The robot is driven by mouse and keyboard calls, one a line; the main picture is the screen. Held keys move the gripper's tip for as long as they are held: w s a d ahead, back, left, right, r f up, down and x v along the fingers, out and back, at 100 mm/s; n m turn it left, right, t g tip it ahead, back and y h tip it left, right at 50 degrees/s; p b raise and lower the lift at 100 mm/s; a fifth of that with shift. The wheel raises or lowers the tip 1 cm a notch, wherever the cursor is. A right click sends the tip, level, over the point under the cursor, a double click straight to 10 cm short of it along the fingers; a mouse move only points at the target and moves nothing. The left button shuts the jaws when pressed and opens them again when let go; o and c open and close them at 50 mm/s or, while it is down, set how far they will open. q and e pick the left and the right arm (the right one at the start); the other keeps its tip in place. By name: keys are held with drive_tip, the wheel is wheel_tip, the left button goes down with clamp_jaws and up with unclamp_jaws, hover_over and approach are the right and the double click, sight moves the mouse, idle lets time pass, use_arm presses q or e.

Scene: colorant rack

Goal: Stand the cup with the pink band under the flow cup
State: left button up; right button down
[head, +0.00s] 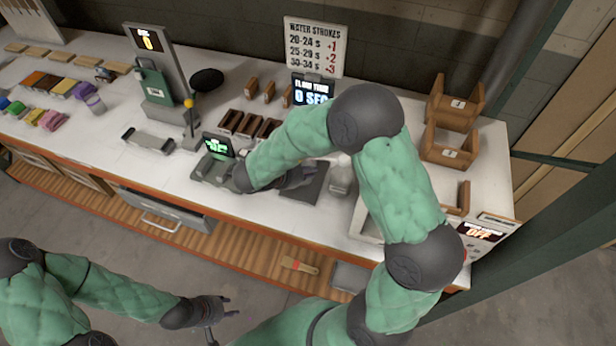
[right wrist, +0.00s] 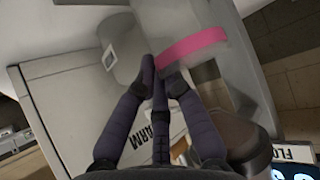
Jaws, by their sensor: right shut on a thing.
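The cup with the pink band (right wrist: 195,44) shows large in the right wrist view, pale grey and tilted in that picture. My right gripper (right wrist: 163,75) is shut on it, with the fingertips at the band's left end. The flow cup cannot be clearly made out; my right arm covers much of that area. My left gripper (head: 222,313) is open and empty, in front of the counter.
The flow time display (head: 312,91) stands behind my right arm. A small clear vessel (head: 341,180) is right of the pad. A green-screened scale (head: 217,147) and wooden holders (head: 249,124) are to the left. Wooden boxes (head: 452,140) stand at the right.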

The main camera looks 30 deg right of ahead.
wheel_tip(320, 180, down, 2)
drive_tip(key=shift+f+b, duration=0.25)
drive_tip(key=shift+b, duration=0.15)
drive_tip(key=c, duration=1.3)
unclamp_jaws()
drive_tip(key=shift+c, duration=0.2)
drive_tip(key=p+v, duration=0.3)
drive_tip(key=v, duration=0.9)
